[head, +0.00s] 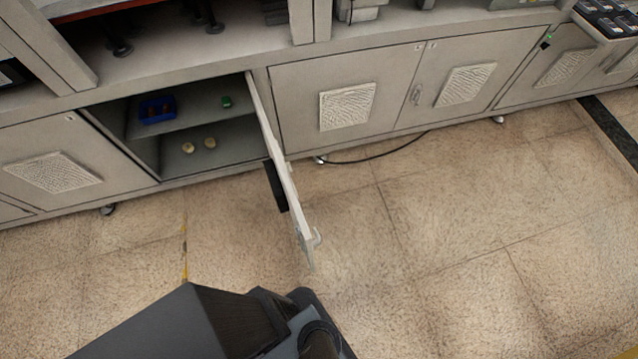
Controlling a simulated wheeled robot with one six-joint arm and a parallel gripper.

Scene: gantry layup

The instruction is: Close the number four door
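One cabinet door (272,140) stands wide open, swung out from the right side of its opening over the floor. I see it nearly edge-on, with a handle (316,238) at its free end. No number can be read on it from here. The open cabinet (205,132) has a shelf with a blue bin (158,109) and a small green item (227,102), and two pale round items (199,146) lie below. A dark part of my own body fills the bottom; my gripper's fingers are not in view.
Closed doors with vent panels flank the opening, at left (52,172) and right (347,106). A black cable (385,155) lies on the floor by the casters. The tiled floor (450,235) right of the open door is clear.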

